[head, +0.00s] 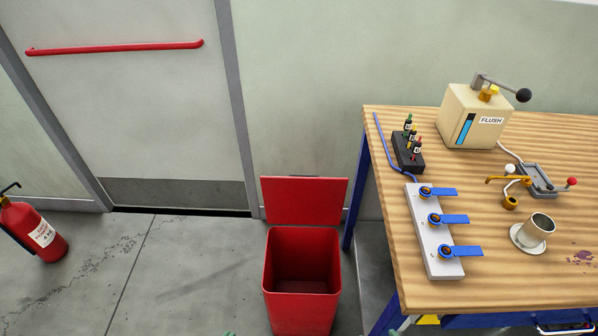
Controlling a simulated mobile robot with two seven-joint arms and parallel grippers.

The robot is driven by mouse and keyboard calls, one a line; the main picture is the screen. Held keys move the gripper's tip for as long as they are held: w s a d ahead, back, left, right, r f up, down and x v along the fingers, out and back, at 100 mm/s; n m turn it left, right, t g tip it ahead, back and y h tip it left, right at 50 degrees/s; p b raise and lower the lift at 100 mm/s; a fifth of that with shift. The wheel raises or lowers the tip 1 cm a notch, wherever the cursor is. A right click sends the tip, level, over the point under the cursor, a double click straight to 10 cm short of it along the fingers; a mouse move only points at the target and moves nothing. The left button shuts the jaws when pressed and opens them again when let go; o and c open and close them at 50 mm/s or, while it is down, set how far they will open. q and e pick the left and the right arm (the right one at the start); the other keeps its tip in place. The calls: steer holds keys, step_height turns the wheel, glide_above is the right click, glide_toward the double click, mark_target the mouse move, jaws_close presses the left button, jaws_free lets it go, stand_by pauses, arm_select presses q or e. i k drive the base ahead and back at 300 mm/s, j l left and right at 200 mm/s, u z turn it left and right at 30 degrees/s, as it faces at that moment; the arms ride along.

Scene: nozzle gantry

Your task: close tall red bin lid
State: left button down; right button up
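The tall red bin (301,308) stands on the floor left of the workbench, at the bottom middle of the head view. Its red lid (304,201) is open and stands up at the back edge of the bin, towards the wall. The inside of the bin looks empty. Neither of my grippers can be seen in the head view, apart from a small green bit at the bottom edge that I cannot identify.
A wooden workbench (515,288) with blue legs stands at the right, holding a valve strip (434,232), a FLUSH box (472,116) and a metal cup (538,230). A fire extinguisher (36,231) stands at far left. The floor between it and the bin is clear.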

mark_target(290, 199)
steer(key=j+z, duration=0.1)
steer(key=z, duration=0.9)
steer(key=j+z, duration=0.75)
steer(key=k+j+z, duration=0.2)
steer(key=j, duration=0.3)
steer(key=j+z, duration=0.2)
steer(key=j, duration=0.3)
steer(key=k+j+z, duration=0.1)
steer(key=j, duration=0.3)
steer(key=k+j, duration=0.2)
steer(key=j, duration=0.2)
steer(key=z, duration=0.05)
